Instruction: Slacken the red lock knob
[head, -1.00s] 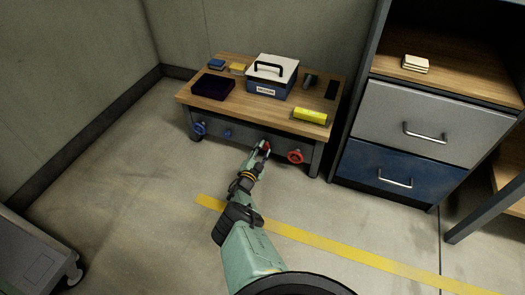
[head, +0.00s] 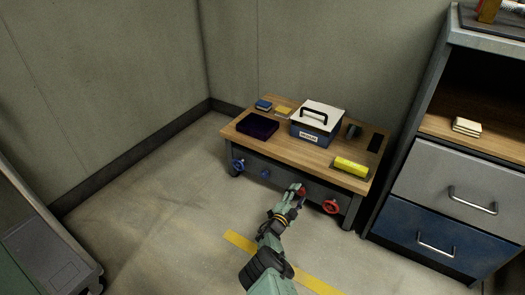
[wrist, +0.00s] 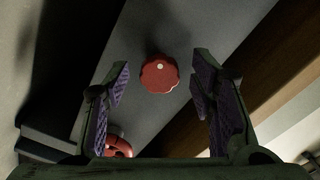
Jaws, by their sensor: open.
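The red lock knob (wrist: 159,76) has a scalloped rim and a small pale dot. In the wrist view it sits on a grey panel, ahead of and between my fingers. In the head view the knob (head: 303,191) is a small red spot on the front of the low bench (head: 248,129), partly covered by my gripper (head: 297,191). My gripper (wrist: 160,96) is open, with purple-lined pads on both sides of the knob's line and clear gaps beside it. I cannot tell how far the fingertips are from the panel.
A red handwheel (head: 331,206) is close to the right of the knob; blue handwheel (head: 238,166) and small blue knob (head: 265,174) are to the left. A drawer cabinet (head: 446,196) stands right.

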